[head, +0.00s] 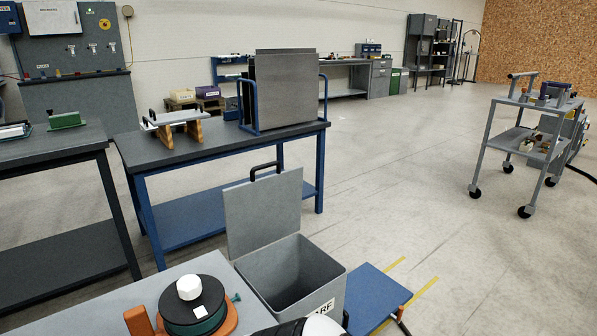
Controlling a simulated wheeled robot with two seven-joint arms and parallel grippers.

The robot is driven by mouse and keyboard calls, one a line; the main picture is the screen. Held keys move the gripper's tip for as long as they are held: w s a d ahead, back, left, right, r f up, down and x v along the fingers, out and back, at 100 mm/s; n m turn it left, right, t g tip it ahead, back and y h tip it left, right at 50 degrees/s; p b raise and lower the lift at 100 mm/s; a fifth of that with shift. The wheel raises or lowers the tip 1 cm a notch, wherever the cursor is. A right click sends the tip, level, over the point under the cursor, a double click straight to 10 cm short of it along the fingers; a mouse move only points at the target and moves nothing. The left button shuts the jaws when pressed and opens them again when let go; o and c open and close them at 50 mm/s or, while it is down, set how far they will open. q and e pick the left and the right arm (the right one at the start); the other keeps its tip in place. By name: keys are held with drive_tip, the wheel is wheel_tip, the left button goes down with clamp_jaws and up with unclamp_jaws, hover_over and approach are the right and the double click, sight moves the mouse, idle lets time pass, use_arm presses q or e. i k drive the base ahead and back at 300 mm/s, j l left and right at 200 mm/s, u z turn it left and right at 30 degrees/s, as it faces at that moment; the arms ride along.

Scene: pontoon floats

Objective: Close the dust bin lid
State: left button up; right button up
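The dust bin (325,271) is a grey square box in the lower middle of the head view, with a label on its front partly hidden. Its lid (263,212) stands open, raised nearly upright at the bin's back left side. A black handle (266,169) sits on the lid's top edge. The inside of the bin is visible and looks empty, though its bottom is only partly shown. A white rounded part, possibly mine, covers the bin's lower front at the bottom edge. Neither of my grippers can be made out.
A grey worktop with an orange-based reel (195,307) is left of the bin. A blue platform (372,295) is at its right. A blue-legged workbench (222,144) stands behind. A grey cart (487,148) is far right; floor between is clear.

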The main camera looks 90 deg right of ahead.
sight(259, 213)
drive_tip(key=z, duration=2.75)
drive_tip(key=l, duration=0.1)
